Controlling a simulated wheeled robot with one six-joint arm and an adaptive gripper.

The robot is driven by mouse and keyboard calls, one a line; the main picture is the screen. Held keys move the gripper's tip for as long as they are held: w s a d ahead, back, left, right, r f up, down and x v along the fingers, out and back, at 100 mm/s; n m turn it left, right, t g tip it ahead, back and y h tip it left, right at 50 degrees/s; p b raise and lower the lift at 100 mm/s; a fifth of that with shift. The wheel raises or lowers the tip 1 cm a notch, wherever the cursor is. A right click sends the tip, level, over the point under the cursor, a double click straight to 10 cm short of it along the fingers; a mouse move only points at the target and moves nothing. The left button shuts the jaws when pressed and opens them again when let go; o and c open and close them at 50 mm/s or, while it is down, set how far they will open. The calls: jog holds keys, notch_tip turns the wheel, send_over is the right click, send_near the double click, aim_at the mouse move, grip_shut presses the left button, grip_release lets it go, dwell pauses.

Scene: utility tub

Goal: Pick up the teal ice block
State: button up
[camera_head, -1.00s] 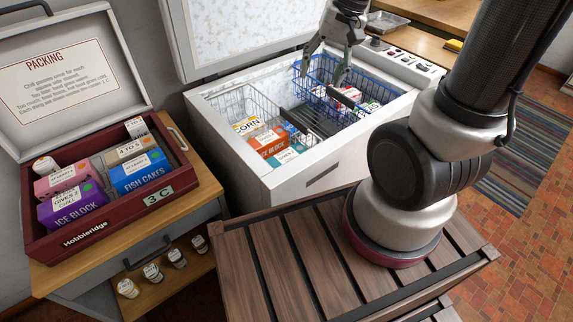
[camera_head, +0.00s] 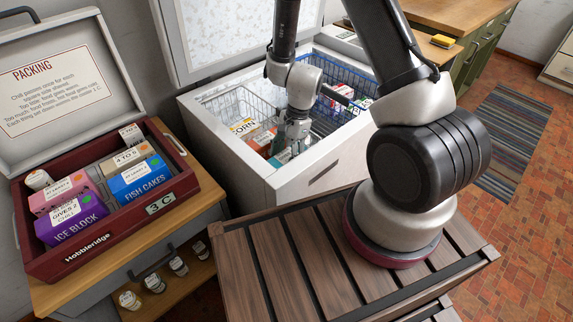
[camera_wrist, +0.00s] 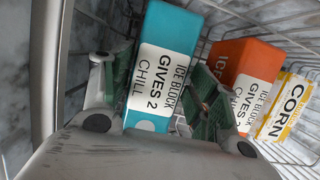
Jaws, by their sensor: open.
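The teal ice block (camera_wrist: 170,40) lies in the wrist view between the two green-padded fingers of my gripper (camera_wrist: 157,95). Its white label reads "Ice block, gives 2, chill". The fingers are open, one on each side of the block; whether either touches it I cannot tell. In the head view my gripper (camera_head: 290,142) reaches down into the left part of the open chest freezer (camera_head: 285,185), and it mostly hides the teal block (camera_head: 281,157).
An orange ice block (camera_wrist: 243,65) stands right of the teal one, with a corn package (camera_wrist: 288,105) beyond it. A wire basket (camera_head: 232,108) and a blue basket (camera_head: 345,75) sit in the freezer. A red packing case (camera_head: 100,235) with several boxes stands at left.

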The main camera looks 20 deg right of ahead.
jog(key=x, duration=0.4)
jog(key=shift+s+f, duration=0.1)
jog(key=shift+f, duration=0.05)
jog(key=shift+d, duration=0.1)
jog(key=c, duration=1.2)
jog(key=shift+o, duration=0.2)
